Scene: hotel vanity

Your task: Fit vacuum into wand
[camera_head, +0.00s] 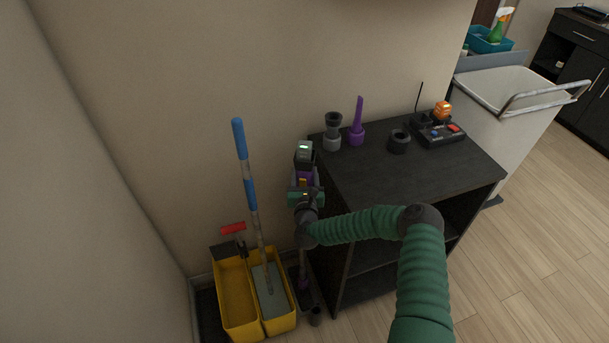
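The handheld vacuum (304,152), grey and purple, is upright beside the left edge of the black cabinet, near the wall. My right gripper (304,184) is at the vacuum's lower body, its arm coming in from the lower right. Its fingers are too small and covered to tell whether they are shut on it. The wand (303,259) stands below, mostly hidden behind my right wrist. Its purple lower end and dark floor head are on the floor between the yellow bucket and the cabinet. The joint between vacuum and wand is hidden. My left gripper is out of view.
A yellow double bucket (238,300) with a blue-handled mop (246,170) stands close on the left. The black cabinet (375,178) carries a grey nozzle (332,131), a purple crevice tool (357,125), a black ring (399,141) and a control box (438,130). Open floor lies right.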

